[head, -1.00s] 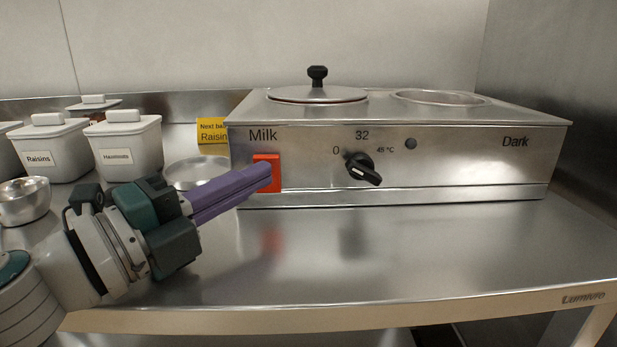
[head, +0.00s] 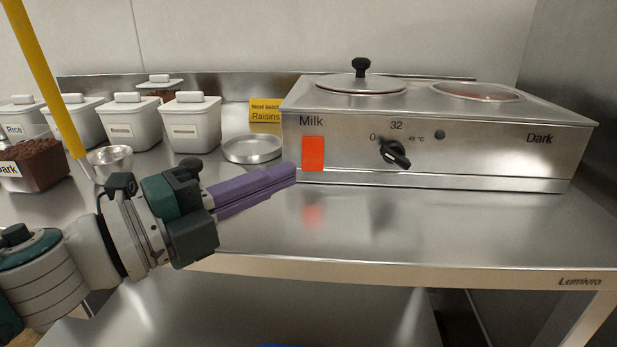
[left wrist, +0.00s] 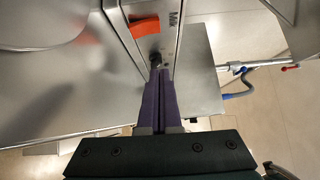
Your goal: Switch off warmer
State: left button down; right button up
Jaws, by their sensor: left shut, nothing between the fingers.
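The steel warmer (head: 470,165) stands at the back right of the counter, with a red switch (head: 313,154) on its front under the word Milk. A black knob (head: 395,154) sits right of the switch, below the number 32. My left gripper (head: 294,174) is shut and empty, its purple fingers pointing at the warmer, with tips below and left of the switch in the head view. In the left wrist view the red switch (left wrist: 144,27) shows beyond the fingertips (left wrist: 162,72), apart from them. My right gripper is not in view.
A lidded well (head: 361,84) and an open well (head: 478,91) are on top of the warmer. Left are white lidded tubs (head: 191,122), a steel dish (head: 252,149), a small bowl (head: 110,160) and a yellow sign (head: 265,111). The counter (head: 400,220) in front of the warmer is clear.

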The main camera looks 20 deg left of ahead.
pick_arm(q)
jog(key=s+a, duration=0.2)
jog(key=s+a+r, duration=0.1)
jog(key=s+a, duration=0.1)
jog(key=s, duration=0.1)
jog(key=shift+r, duration=0.1)
dwell(0.3)
